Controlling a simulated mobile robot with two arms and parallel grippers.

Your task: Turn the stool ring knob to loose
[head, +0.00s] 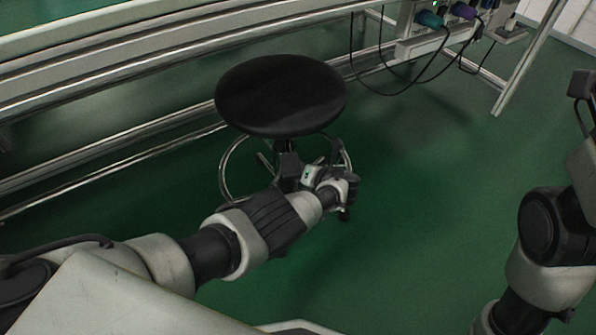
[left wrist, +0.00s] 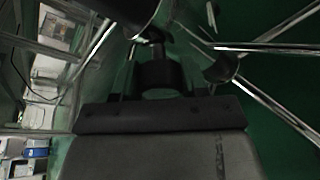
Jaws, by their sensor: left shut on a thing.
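The stool has a round black seat (head: 281,95), with its column and base below it. My left gripper (head: 289,166) reaches in under the seat's front edge beside the column and is shut. In the left wrist view, a dark round knob (left wrist: 159,75) sits between the fingers of my left gripper (left wrist: 160,92), below the underside of the seat. The knob's markings and its turn setting cannot be read. In the head view my left gripper and wrist hide the knob. My right arm shows at the right edge, but its fingers are out of the picture.
A chrome foot ring (head: 222,172) curves around the stool's lower part. A pale bench frame (head: 120,60) with metal rails runs behind the stool. Cables hang from the bench at the upper right. The green floor (head: 430,190) right of the stool is clear.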

